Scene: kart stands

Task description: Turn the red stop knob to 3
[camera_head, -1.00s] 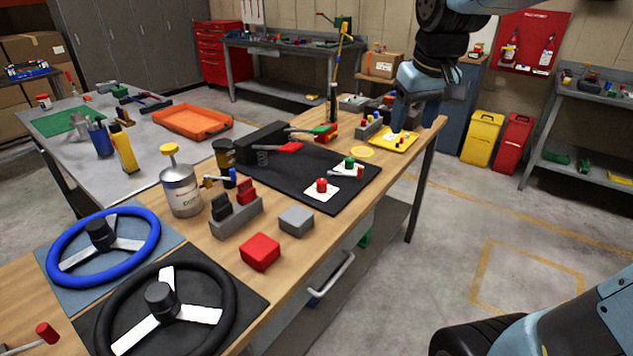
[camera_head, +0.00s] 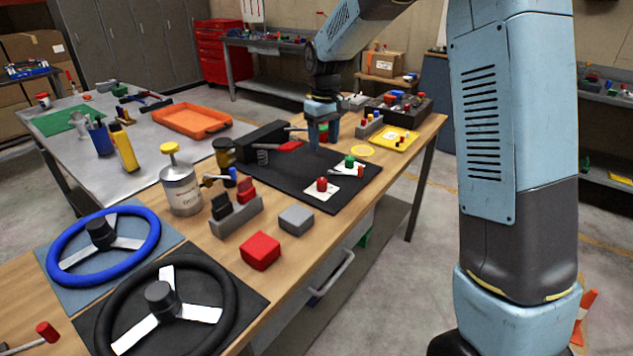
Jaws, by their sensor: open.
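The red stop knob (camera_head: 322,184) stands on a white plate (camera_head: 322,196) on the black mat (camera_head: 285,175) of the wooden bench. The marks on its plate and the knob's setting are too small to read. My gripper (camera_head: 324,143) points down over the far part of the mat, with its fingers apart and empty. It is beyond the red knob and apart from it. It partly hides the red and green levers behind it.
A green knob (camera_head: 350,161) on its own white plate and a small red-tipped lever (camera_head: 361,172) stand close behind the red knob. The red-handled pedal lever (camera_head: 289,147) is left of my gripper. A grey block (camera_head: 296,220) and a red block (camera_head: 260,251) lie nearer.

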